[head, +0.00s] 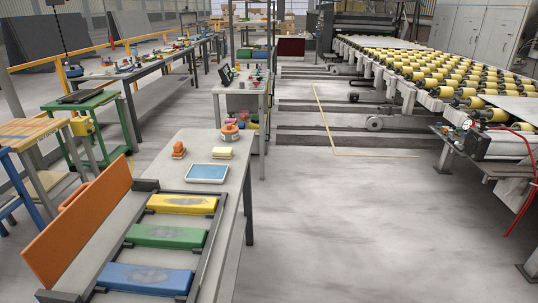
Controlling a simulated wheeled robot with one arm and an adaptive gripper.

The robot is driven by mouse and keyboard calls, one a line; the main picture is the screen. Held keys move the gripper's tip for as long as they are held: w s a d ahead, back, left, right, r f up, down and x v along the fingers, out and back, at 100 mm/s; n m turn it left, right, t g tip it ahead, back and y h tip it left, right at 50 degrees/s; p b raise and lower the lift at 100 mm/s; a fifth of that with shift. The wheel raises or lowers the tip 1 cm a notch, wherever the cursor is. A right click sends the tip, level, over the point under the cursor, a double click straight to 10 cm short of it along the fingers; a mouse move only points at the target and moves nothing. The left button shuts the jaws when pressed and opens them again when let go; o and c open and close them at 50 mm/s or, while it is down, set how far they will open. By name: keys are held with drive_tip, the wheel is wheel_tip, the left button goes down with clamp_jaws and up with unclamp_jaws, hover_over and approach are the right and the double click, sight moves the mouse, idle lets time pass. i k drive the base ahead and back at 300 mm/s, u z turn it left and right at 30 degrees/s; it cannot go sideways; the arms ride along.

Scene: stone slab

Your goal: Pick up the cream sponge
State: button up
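A small pale cream-yellow block, which looks like the cream sponge (222,153), lies on the grey table (252,150) near its far end. It sits just behind a light-blue tray (207,173) and in front of a round orange-and-grey object (230,132). An orange block-like item (178,149) stands to its left. Nothing visibly covers the sponge. My gripper is not in view.
A dark rack on the table's near part holds yellow (181,204), green (166,236) and blue (145,278) blocks. An orange board (78,222) leans along its left side. Open floor (350,220) lies right of the table. A roller conveyor (440,75) stands at the back right.

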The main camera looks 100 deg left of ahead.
sight(217, 152)
drive_tip(key=i, duration=0.7)
drive_tip(key=u, duration=3.15)
drive_tip(key=i, duration=3.25)
drive_tip(key=u, duration=2.95)
